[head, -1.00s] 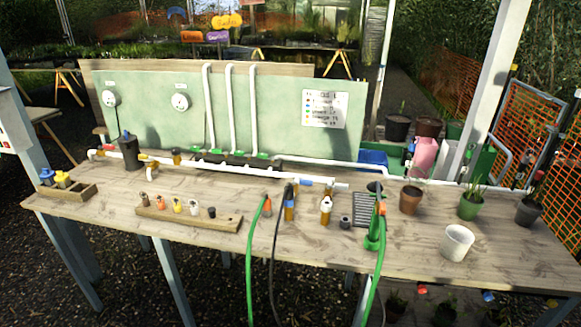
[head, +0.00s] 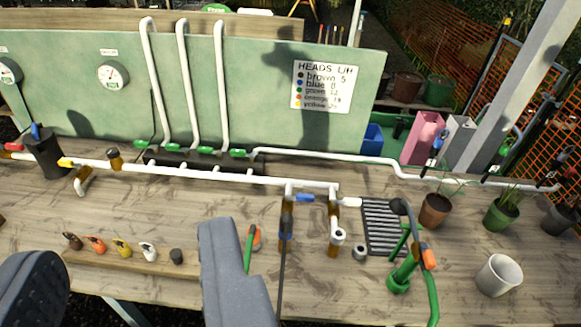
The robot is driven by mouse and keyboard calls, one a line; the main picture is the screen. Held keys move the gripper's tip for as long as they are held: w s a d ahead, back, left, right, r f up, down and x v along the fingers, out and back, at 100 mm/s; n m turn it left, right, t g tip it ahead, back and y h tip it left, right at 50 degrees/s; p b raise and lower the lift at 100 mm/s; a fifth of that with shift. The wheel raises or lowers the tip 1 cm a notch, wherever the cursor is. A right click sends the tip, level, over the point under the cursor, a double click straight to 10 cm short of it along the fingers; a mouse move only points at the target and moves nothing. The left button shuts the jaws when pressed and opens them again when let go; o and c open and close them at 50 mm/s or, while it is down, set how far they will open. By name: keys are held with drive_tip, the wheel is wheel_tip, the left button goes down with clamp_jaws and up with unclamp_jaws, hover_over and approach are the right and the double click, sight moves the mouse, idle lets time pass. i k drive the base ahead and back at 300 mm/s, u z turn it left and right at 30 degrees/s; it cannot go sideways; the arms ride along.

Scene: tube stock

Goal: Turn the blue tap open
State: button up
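A small blue tap (head: 305,198) sits on the white pipework, on a short link between two upright fittings right of the picture's middle. Its handle appears to lie along the pipe. My gripper (head: 125,250) is open, with two dark grey fingers wide apart at the bottom left. Nothing is held between them. The tap is to the right of and beyond the right finger, and nothing touches it. Another blue piece (head: 36,131) stands on top of a dark canister (head: 46,155) at the far left.
Several green taps (head: 205,151) line the manifold by the green board (head: 255,80). A dark hose (head: 282,270) and a green hose (head: 433,300) hang near the front. Pots and a white cup (head: 498,275) stand right.

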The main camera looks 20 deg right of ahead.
sight(299, 197)
drive_tip(key=z, duration=0.05)
drive_tip(key=i, duration=0.9)
drive_tip(key=z, duration=0.15)
